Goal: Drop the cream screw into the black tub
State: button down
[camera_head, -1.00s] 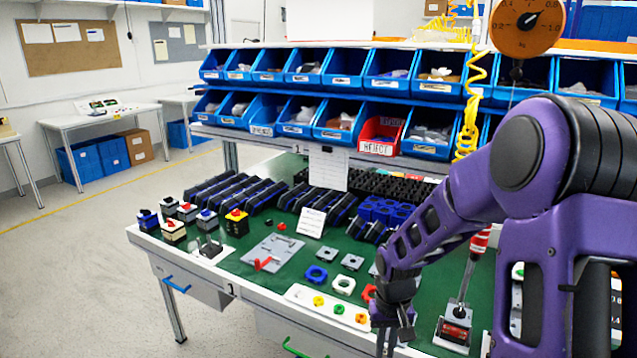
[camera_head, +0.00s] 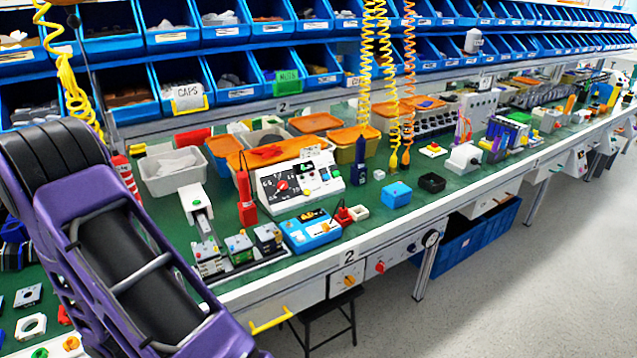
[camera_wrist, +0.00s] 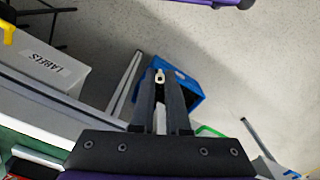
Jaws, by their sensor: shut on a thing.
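My gripper (camera_wrist: 160,80) shows in the wrist view, its two dark fingers closed on a small cream screw (camera_wrist: 160,74) at their tips. The screw is mostly hidden between the fingers. Below it in the wrist view are grey floor and a blue crate. In the head view my gripper is out of frame; only my arm shows at the left. A small black tub (camera_head: 432,182) stands on the green bench top, right of centre, just right of a small blue box (camera_head: 396,195). My gripper is not near the tub in either view.
A blue-and-white meter box (camera_head: 310,230), a grey control panel (camera_head: 298,182) and a red hand tool (camera_head: 246,198) stand left of the tub. Yellow coiled cords (camera_head: 390,90) hang behind it. Several blue bins line the back.

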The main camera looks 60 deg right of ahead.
aim_at(435, 192)
jog(key=k+l+z, duration=0.2)
jog(key=l, duration=0.6)
jog(key=k+l+z, duration=0.15)
jog(key=k+l, duration=0.15)
jog(key=l, duration=0.5)
jog(key=k+l+z, duration=0.2)
jog(key=l, duration=0.6)
jog(key=k+l+z, duration=0.15)
jog(key=l, duration=0.7)
jog(key=l+z, duration=0.2)
jog(key=l, duration=0.65)
